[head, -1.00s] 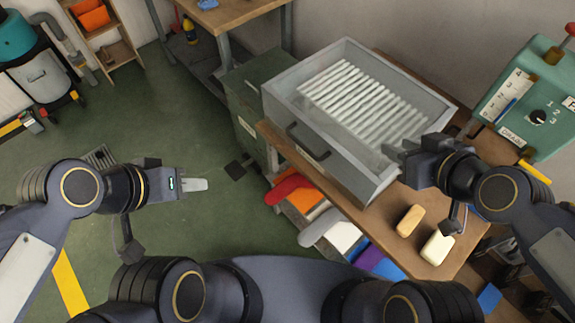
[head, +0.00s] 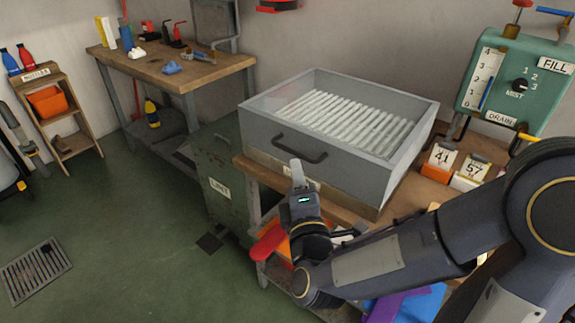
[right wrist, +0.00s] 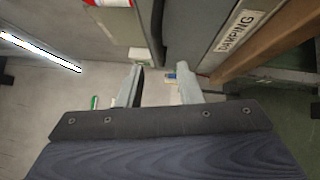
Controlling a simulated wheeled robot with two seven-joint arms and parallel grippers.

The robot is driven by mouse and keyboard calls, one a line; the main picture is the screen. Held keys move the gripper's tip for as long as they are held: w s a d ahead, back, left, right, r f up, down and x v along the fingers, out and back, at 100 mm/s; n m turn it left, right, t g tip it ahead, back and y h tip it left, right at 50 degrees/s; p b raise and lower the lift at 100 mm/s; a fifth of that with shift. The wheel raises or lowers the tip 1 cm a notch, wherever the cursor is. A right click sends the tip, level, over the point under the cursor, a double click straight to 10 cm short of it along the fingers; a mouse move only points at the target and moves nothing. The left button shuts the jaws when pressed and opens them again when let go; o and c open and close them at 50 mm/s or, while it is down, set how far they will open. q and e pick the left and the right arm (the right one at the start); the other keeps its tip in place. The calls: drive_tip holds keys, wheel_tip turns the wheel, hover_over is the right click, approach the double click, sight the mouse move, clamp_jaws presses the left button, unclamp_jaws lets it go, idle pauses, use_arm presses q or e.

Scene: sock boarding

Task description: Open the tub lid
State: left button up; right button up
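The grey tub (head: 330,180) stands on a wooden bench and carries a "DAMPING" label, readable in the right wrist view (right wrist: 236,32). Its lid (head: 345,80), grey-framed with a clear top, is down, and white ribbed rows show through it. A dark bar handle (head: 300,149) is on the front side. My right gripper (head: 297,170) is in front of the tub, fingertips just below and near the handle; contact cannot be told. In the right wrist view its two fingers (right wrist: 158,85) are apart with nothing between them. My left gripper is out of view.
A green fill-and-drain box (head: 515,85) stands at the right, with two numbered cards (head: 455,165) beside the tub. A green cabinet (head: 225,170) is left of the bench. Floor (head: 130,230) at the left is mostly clear.

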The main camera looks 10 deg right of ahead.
sight(293, 150)
drive_tip(key=w, duration=0.5)
drive_tip(key=w+d+r, duration=0.1)
drive_tip(key=w, duration=0.1)
drive_tip(key=shift+w, duration=0.3)
clamp_jaws()
